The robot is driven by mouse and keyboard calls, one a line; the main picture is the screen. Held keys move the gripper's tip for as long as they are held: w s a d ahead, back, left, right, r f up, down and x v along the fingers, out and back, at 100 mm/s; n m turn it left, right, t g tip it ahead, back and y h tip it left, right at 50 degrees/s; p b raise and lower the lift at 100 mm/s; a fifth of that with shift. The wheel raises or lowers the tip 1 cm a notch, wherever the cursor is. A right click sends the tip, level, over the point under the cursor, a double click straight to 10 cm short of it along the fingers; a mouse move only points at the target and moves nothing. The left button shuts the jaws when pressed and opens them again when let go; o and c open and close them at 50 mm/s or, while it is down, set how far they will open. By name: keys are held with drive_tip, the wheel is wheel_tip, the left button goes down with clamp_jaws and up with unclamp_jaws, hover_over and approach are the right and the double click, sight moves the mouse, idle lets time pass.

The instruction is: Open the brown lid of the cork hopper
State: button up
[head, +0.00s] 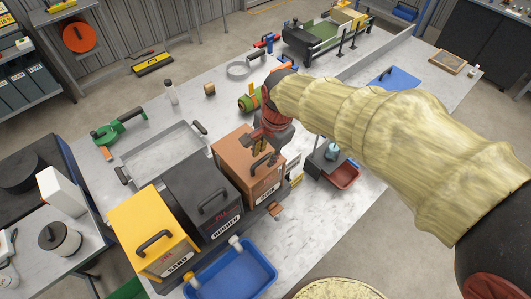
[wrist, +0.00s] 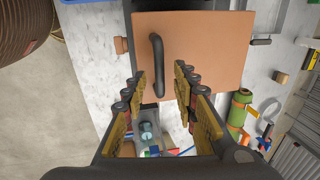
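The cork hopper (head: 265,187) is the brown box at the right end of a row of three hoppers on the table. Its brown lid (head: 232,149) lies shut on top, and it fills the upper middle of the wrist view (wrist: 215,50). The lid's black bar handle (wrist: 157,60) stands near the lid's left side in the wrist view. My gripper (head: 260,143) is over the lid in the head view, partly hiding it. In the wrist view my gripper (wrist: 160,78) is open, with the handle's lower end between the fingertips and gaps on both sides.
A black rubber hopper (head: 205,196) and a yellow sand hopper (head: 150,228) stand left of it, both lidded. A blue bin (head: 232,270) sits in front. A metal tray (head: 163,150) lies behind, and a green-orange roll (head: 250,100) lies beyond the cork hopper.

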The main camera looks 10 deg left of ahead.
drive_tip(key=shift+f, duration=0.15)
drive_tip(key=shift+c, duration=0.8)
clamp_jaws()
